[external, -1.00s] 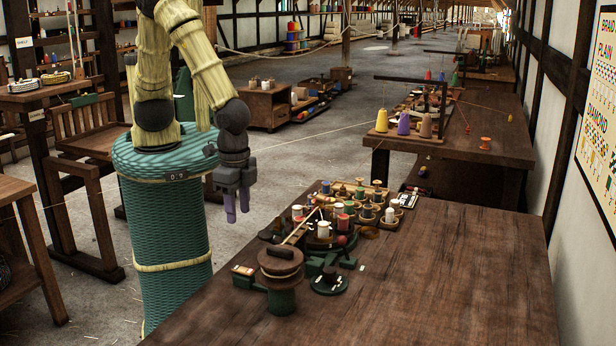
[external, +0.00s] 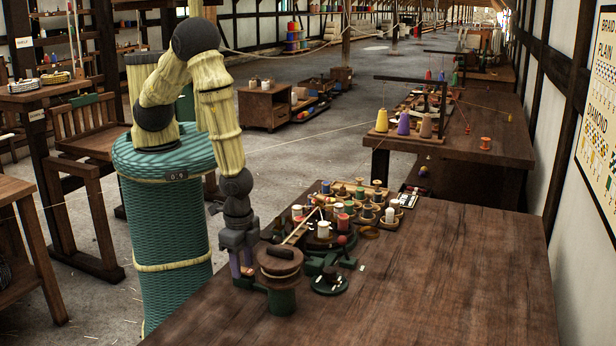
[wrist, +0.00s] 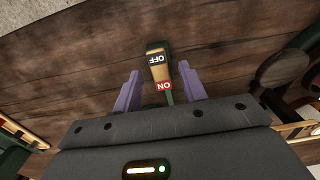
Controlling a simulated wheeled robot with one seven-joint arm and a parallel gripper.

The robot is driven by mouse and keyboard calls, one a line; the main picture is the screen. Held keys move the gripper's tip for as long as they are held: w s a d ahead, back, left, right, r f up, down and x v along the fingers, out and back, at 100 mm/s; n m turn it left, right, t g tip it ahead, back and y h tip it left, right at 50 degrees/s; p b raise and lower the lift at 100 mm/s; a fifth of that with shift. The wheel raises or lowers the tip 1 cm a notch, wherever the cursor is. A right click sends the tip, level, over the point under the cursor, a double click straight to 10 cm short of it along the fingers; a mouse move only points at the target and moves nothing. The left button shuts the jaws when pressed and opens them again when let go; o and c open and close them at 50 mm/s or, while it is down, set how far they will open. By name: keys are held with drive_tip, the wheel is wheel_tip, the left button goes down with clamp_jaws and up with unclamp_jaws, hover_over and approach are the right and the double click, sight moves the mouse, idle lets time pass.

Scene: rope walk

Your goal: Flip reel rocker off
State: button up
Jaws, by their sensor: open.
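The reel rocker (wrist: 159,68) is a small tan switch with a dark OFF label at its far end and a red ON label at its near end, on a dark green base. I cannot tell which end is pressed down. My gripper (wrist: 161,90) is open, with one purple finger on each side of the rocker and a gap to each. In the external view my gripper (external: 241,264) points down at the left edge of the bench, and it mostly hides the rocker there. The brown reel (external: 280,262) on a green stand is just right of my gripper.
The wooden bench (external: 440,270) is clear on its right side. Spools (external: 322,229) and small trays crowd its middle, behind the reel. A round green-based piece (external: 329,284) sits right of the reel. A rod slants up from the reel.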

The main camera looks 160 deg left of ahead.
clamp_jaws()
drive_tip(key=shift+f+b, duration=0.2)
drive_tip(key=shift+b, duration=0.45)
drive_tip(key=shift+s+d+f+t+y+b, duration=0.1)
drive_tip(key=shift+t+y+b, duration=0.25)
drive_tip(key=shift+b, duration=0.55)
drive_tip(key=t+y+b, duration=0.1)
drive_tip(key=b, duration=0.1)
drive_tip(key=shift+s+d+b, duration=0.1)
drive_tip(key=shift+d+b, duration=0.05)
drive_tip(key=shift+b, duration=0.25)
drive_tip(key=shift+s+r+b, duration=0.1)
drive_tip(key=shift+r+b, duration=0.1)
drive_tip(key=shift+b, duration=0.25)
